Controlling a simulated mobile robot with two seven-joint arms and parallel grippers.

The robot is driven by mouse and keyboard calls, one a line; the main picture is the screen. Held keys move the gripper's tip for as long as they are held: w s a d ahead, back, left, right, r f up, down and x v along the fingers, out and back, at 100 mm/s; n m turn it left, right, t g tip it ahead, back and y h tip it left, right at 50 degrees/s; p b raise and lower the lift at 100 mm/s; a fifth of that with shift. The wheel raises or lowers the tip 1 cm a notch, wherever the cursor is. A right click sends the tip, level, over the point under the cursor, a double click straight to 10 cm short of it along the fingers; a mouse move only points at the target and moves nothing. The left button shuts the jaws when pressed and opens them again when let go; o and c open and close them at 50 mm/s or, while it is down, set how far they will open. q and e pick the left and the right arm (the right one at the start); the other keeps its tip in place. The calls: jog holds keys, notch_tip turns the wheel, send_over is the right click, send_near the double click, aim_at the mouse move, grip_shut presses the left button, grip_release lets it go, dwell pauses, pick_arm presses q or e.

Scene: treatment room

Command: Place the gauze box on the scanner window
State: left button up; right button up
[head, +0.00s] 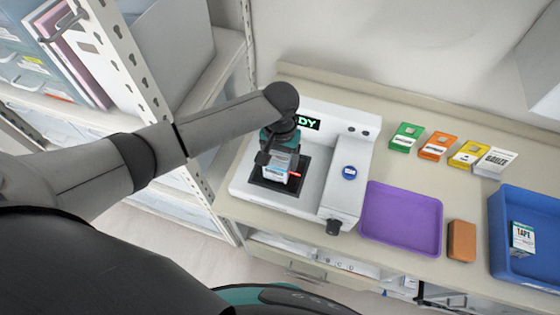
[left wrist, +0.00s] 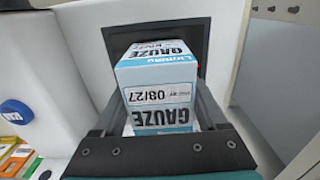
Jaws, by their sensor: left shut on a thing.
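The gauze box (head: 275,168), white and light blue, is between the fingers of my left gripper (head: 279,152), over the dark scanner window (head: 290,187) of the white scanner (head: 320,172). In the left wrist view the box (left wrist: 155,75) shows "GAUZE" and the date 08/27, with a finger of my left gripper (left wrist: 160,112) on each side. The dark window (left wrist: 197,35) lies behind the box. I cannot tell whether the box's underside touches the window. My right gripper is not in view.
The scanner's lit green display (head: 308,122) is partly covered by my arm. A blue button (head: 349,172) is on the scanner. To the right are a purple tray (head: 400,252), a brown block (head: 461,241), a blue bin (head: 510,262) holding a tape box (head: 522,237), and several small boxes behind.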

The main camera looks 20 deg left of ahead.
aim_at(280, 152)
pick_arm(q)
jog(key=shift+f, duration=0.45)
jog(key=shift+f, duration=0.2)
jog(key=o, duration=1.3)
jog(key=shift+r, duration=0.1)
notch_tip(280, 152, up, 12)
jog(key=shift+r+p, duration=0.15)
jog(key=shift+p, duration=0.65)
